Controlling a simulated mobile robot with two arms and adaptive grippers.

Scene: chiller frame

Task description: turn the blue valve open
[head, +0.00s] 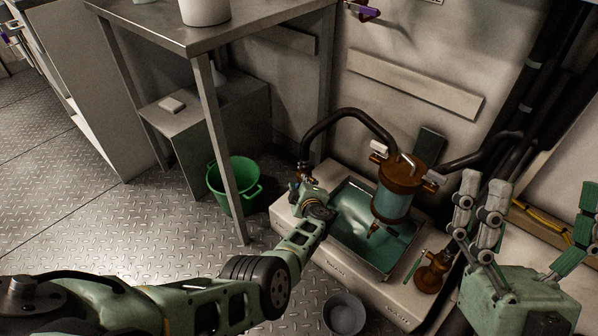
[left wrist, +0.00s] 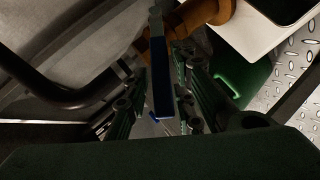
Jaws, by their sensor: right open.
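The blue valve's flat handle (left wrist: 161,78) shows in the left wrist view, pointing down between my left gripper's fingers. My left gripper (left wrist: 162,88) has its fingers close on both sides of the handle and looks shut on it. In the head view my left gripper (head: 308,194) is at the left back corner of the sink unit, by the pipe's lower end, and hides the valve there. My right gripper (head: 530,192) is open and empty at the right, with its fingers pointing up.
The pale sink unit (head: 337,262) holds a basin of greenish liquid. A brown-capped cylinder (head: 393,198) hangs over it, with a black hose (head: 347,117) arching left. A green bucket (head: 243,186) stands by a metal table's leg (head: 222,150). A grey bowl (head: 344,315) is on the floor in front.

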